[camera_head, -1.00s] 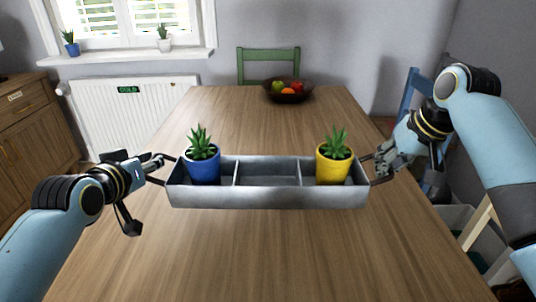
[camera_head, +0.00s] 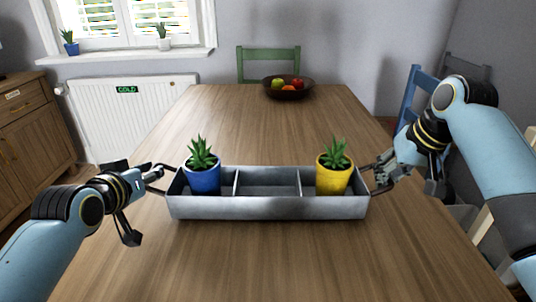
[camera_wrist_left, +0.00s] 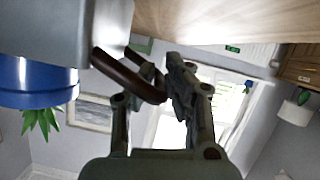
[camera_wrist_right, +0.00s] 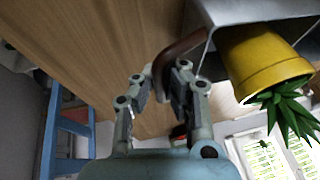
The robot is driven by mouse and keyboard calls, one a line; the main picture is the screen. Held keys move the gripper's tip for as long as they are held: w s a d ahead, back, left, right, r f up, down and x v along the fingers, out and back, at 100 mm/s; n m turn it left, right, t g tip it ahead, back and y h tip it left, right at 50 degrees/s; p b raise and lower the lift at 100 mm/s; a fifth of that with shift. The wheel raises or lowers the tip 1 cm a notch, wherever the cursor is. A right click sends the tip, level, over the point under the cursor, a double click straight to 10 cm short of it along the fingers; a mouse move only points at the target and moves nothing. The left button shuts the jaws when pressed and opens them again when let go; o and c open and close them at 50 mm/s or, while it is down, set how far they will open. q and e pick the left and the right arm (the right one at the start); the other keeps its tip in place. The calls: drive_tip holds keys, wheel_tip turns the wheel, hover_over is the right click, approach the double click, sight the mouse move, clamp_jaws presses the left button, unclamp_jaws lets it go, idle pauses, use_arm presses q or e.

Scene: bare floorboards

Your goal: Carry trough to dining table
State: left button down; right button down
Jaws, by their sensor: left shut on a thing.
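The grey metal trough (camera_head: 267,209) is level over the near middle of the wooden dining table (camera_head: 265,130); I cannot tell if its base touches the tabletop. It has several compartments. A blue pot (camera_head: 202,180) with a succulent stands in the left one, a yellow pot (camera_head: 334,180) with a succulent in the right one; the middle is empty. My left gripper (camera_head: 158,172) is shut on the trough's left handle (camera_wrist_left: 128,78). My right gripper (camera_head: 375,174) has its fingers either side of the right handle (camera_wrist_right: 178,52); how tightly is unclear.
A dark bowl of fruit (camera_head: 287,92) stands at the table's far end, with a green chair (camera_head: 268,62) behind it. A blue chair (camera_head: 415,92) is at the right. A radiator (camera_head: 128,115) and wooden cabinet (camera_head: 32,125) are at the left. Tabletop around the trough is clear.

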use_arm(q)
drive_tip(key=shift+a+f, duration=0.1)
drive_tip(key=shift+f, duration=0.35)
use_arm(e)
drive_tip(key=shift+d+f, duration=0.25)
drive_tip(key=shift+f, duration=0.25)
use_arm(q)
drive_tip(key=c, duration=1.7)
unclamp_jaws()
use_arm(e)
drive_tip(key=c, duration=1.9)
unclamp_jaws()
use_arm(q)
drive_tip(key=o, duration=0.3)
drive_tip(key=shift+r, duration=0.1)
use_arm(e)
drive_tip(key=o, duration=0.4)
drive_tip(key=shift+a+r, duration=0.15)
use_arm(q)
drive_tip(key=shift+o, duration=0.2)
drive_tip(key=shift+s, duration=0.1)
